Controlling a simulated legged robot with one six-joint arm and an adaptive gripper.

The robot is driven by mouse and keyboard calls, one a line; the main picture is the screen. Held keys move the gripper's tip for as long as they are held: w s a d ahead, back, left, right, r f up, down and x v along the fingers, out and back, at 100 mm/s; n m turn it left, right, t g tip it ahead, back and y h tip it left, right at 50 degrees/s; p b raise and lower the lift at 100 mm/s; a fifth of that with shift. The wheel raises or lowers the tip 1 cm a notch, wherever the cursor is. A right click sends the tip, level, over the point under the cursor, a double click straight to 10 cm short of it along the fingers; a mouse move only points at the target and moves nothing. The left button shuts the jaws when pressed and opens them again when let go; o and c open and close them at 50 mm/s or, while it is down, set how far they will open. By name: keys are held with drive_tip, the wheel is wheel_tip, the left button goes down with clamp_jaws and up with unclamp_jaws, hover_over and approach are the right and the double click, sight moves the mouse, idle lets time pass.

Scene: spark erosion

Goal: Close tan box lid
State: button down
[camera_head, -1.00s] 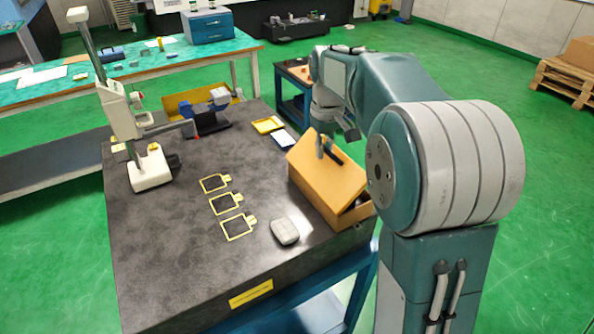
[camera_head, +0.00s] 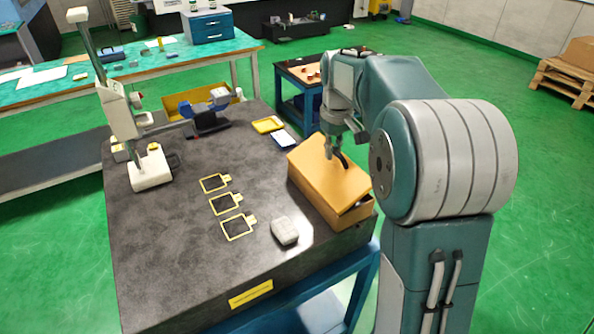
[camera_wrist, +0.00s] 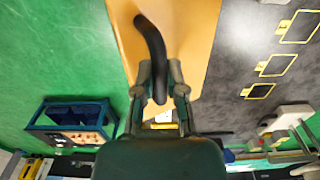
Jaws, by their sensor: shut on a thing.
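The tan box (camera_head: 350,217) stands at the right edge of the dark stone table. Its tan lid (camera_head: 318,174) lies over the top, slightly tilted, with a small dark gap at the near right corner. A curved black handle (camera_head: 344,163) sits on the lid. My gripper (camera_head: 335,152) is shut on the handle above the lid's far part. In the wrist view, the black handle (camera_wrist: 151,45) passes between my gripper's fingers (camera_wrist: 159,78), and the tan lid (camera_wrist: 190,35) fills the area behind. The box's inside is hidden.
On the stone table (camera_head: 160,255), a grey block (camera_head: 285,230) lies left of the box, near several yellow-outlined plates (camera_head: 225,203). A white measuring stand (camera_head: 149,168) is at the far left. A blue cart (camera_head: 290,80) stands behind.

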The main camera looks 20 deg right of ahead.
drive_tip(key=shift+w+d+f, duration=0.15)
drive_tip(key=shift+d+f, duration=0.5)
drive_tip(key=shift+d, duration=0.1)
drive_tip(key=shift+f, duration=0.1)
drive_tip(key=shift+w+d+f, duration=0.15)
drive_tip(key=shift+d+f, duration=0.4)
drive_tip(key=shift+f, duration=0.2)
drive_tip(key=c, duration=0.8)
unclamp_jaws()
drive_tip(key=shift+o, duration=0.2)
drive_tip(key=shift+r, duration=0.1)
drive_tip(key=shift+r, duration=3.45)
